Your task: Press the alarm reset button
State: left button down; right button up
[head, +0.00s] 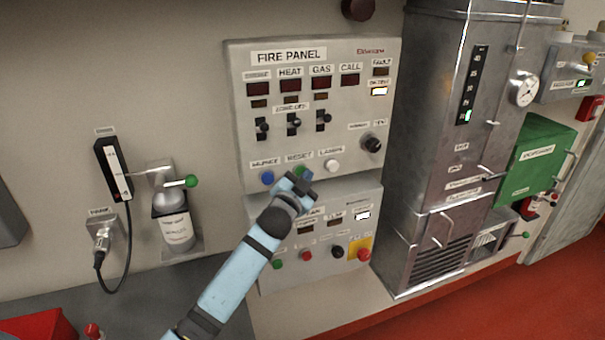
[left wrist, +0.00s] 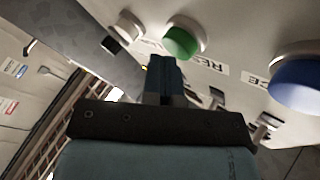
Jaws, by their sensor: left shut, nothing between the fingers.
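The green button (head: 300,171) sits on the fire panel (head: 236,110), under a label that reads RESET. In the left wrist view the green button (left wrist: 184,40) shows round and whole, just beyond the tips of my left gripper (left wrist: 166,62). The fingers are together and empty. I cannot tell whether the tips touch the button. My right gripper is in neither view.
A blue button (head: 267,177) and a white button (head: 331,165) flank the green one. A lower panel (head: 335,222) carries more buttons, including a red one (head: 364,254) on yellow. A metal cabinet (head: 430,110) stands to the right, and a small bottle (head: 176,230) hangs at left.

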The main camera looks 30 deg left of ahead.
pick_arm(q)
jog(key=shift+s+d, duration=0.45)
jog(key=shift+d, duration=0.05)
jog(key=s+d, duration=0.3)
jog(key=shift+s+d, duration=0.15)
jog(key=shift+d, duration=0.25)
dwell(0.8)
jog(key=s+d+f+n+g+h, duration=0.1)
jog(key=s+d+f+g, duration=0.2)
jog(key=s+f, duration=0.7)
jog(key=s+d+f+n+g+h, duration=0.1)
jog(key=s+d+f+g+h, duration=0.1)
jog(key=s+f, duration=0.8)
jog(key=s+d+f+n+g+h, duration=0.1)
jog(key=s+d+f+g, duration=0.2)
jog(key=s+f, duration=0.8)
jog(key=shift+s+d+n+g+h, duration=0.3)
jog(key=shift+s+d, duration=0.35)
jog(key=shift+d, duration=0.1)
jog(key=shift+r, duration=0.1)
